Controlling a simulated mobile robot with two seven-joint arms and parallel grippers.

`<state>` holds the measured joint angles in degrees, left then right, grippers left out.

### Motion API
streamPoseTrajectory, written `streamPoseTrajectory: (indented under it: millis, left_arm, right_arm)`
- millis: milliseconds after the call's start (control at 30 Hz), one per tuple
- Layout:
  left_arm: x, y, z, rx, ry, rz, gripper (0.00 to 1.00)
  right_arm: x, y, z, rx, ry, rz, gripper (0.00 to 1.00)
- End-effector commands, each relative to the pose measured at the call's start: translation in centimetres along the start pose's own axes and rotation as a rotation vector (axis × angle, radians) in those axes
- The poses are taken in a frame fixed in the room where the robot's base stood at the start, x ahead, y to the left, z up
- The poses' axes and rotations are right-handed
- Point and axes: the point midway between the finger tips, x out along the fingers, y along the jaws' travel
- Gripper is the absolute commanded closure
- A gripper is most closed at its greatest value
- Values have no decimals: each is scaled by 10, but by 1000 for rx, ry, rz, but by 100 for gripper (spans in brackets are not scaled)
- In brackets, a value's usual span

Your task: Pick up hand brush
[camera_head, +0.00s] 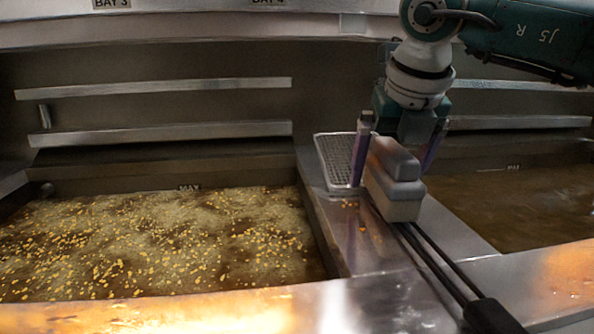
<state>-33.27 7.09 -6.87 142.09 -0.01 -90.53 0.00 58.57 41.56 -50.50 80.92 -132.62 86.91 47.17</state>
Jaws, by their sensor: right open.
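The hand brush appears to be the grey, stepped block (397,196) on the metal divider (365,245) between the two fryer bays. My right gripper (393,176) points down over it from above, jaws open. One purple-sided finger is at the block's left, the other behind its right side. The block sits between them in the picture; I cannot tell whether either finger touches it. Its underside is hidden. My left gripper is not in view.
A double black rod with a dark grip (490,316) runs from the block towards the lower right; whether they join is unclear. A wire mesh tray (321,157) lies behind the block. Bubbling oil with yellow bits (160,245) is left, calmer brown oil (510,205) right.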

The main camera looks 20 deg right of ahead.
Motion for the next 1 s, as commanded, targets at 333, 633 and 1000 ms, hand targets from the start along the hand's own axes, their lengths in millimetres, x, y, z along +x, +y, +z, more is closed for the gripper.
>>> streamPoseTrajectory:
  millis: [333,633,1000]
  left_arm:
    - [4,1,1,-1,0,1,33]
    - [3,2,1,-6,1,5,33]
    - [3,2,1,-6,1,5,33]
  right_arm:
    - [4,0,-2,0,0,0,5]
    - [4,0,-1,0,0,0,15]
    - [4,0,-2,0,0,0,57]
